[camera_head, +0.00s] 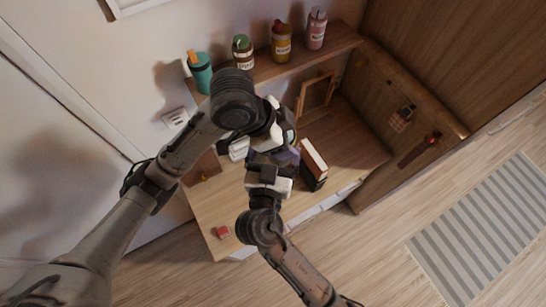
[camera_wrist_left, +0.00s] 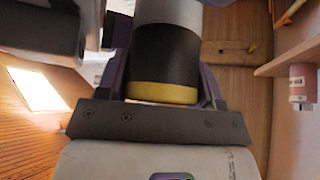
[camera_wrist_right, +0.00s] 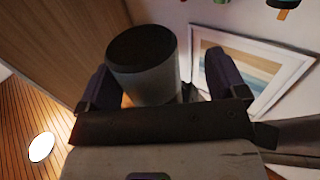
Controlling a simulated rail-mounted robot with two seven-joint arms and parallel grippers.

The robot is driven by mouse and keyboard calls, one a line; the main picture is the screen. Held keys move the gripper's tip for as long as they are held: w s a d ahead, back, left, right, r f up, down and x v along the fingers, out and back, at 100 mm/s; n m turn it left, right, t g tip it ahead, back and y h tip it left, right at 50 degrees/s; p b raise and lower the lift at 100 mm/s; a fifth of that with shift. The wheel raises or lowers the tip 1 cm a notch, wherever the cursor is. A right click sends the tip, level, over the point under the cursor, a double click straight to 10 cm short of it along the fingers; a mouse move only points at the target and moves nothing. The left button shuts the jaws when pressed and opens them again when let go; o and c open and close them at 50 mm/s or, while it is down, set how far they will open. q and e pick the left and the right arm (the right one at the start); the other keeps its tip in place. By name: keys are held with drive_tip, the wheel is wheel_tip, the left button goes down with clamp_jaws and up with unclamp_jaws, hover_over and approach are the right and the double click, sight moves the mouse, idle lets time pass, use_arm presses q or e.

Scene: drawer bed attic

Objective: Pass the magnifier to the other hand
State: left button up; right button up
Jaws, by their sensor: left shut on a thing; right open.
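The magnifier shows in the left wrist view (camera_wrist_left: 165,60) as a thick cylinder, black with a yellow band and a grey section. My left gripper (camera_head: 284,152) is shut on it, with purple fingers on either side. In the right wrist view the magnifier (camera_wrist_right: 148,75) is a grey cylinder with a dark round end. My right gripper (camera_wrist_right: 162,75) is open, and the cylinder appears between its fingers, nearer the left one. I cannot tell whether it touches. In the head view the two grippers are close together above the desk, and the arms hide most of the magnifier.
Below is a wooden desk (camera_head: 211,211) with upright books (camera_head: 313,160) and a small red object (camera_head: 222,232). A shelf (camera_head: 335,43) behind carries several bottles and a teal cup (camera_head: 200,72). A striped rug (camera_head: 485,230) lies on the floor at right.

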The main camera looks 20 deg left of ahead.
drive_tip(key=shift+c, duration=0.5)
use_arm(q)
drive_tip(key=shift+d, duration=0.15)
use_arm(e)
drive_tip(key=shift+a, duration=0.15)
drive_tip(key=c, duration=0.9)
use_arm(q)
drive_tip(key=o, duration=1.1)
use_arm(e)
drive_tip(key=shift+r, duration=0.1)
drive_tip(key=shift+c, duration=0.8)
